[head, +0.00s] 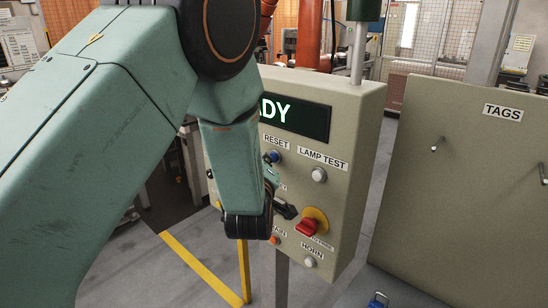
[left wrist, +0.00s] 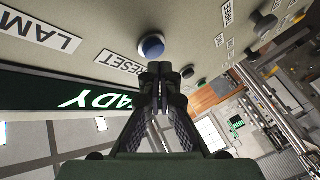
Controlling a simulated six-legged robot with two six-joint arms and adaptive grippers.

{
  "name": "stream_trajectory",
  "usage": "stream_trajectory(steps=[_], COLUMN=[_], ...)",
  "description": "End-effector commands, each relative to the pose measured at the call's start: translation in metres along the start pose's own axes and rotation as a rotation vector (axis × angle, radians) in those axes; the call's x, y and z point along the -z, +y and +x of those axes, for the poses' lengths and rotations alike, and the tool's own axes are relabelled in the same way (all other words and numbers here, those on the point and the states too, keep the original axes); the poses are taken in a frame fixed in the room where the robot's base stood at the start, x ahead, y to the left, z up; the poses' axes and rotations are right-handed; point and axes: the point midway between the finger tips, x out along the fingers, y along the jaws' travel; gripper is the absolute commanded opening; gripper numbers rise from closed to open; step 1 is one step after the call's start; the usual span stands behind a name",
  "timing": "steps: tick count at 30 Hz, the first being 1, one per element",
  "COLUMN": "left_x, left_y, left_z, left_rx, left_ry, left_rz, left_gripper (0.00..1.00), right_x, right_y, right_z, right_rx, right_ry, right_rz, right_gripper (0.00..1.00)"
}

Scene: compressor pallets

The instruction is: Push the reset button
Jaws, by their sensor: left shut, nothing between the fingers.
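The reset button is a round blue button (head: 274,156) under the RESET label on a beige control panel (head: 352,125). It also shows in the left wrist view (left wrist: 152,46), beside its RESET label. My left gripper (left wrist: 160,68) is shut and empty, its fingertips together right at the near edge of the blue button. I cannot tell whether they touch it. In the head view my left arm covers the panel's left part, and the fingertips are mostly hidden by the wrist. My right gripper is in neither view.
Nearby are a white lamp test button (head: 319,174), a red-and-yellow rotary switch (head: 311,224) and a horn button (head: 310,262). A TAGS board (head: 470,190) stands to the right, with a floor gap between.

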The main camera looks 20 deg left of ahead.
Motion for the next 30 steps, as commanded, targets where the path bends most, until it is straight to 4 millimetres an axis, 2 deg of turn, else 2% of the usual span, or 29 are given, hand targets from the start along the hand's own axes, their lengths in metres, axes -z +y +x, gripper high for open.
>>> stream_trajectory(steps=[11,30], left_x=[0.003,0.025], left_y=[-0.003,-0.025], left_z=[-0.004,-0.046], left_rx=[0.001,0.002], left_ry=[0.000,0.001], left_rz=[0.000,-0.001], left_gripper=[0.00,0.00], right_x=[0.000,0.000], right_y=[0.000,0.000], right_z=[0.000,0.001], right_rx=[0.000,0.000], right_ry=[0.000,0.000], right_rz=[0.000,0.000], right_gripper=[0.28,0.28])
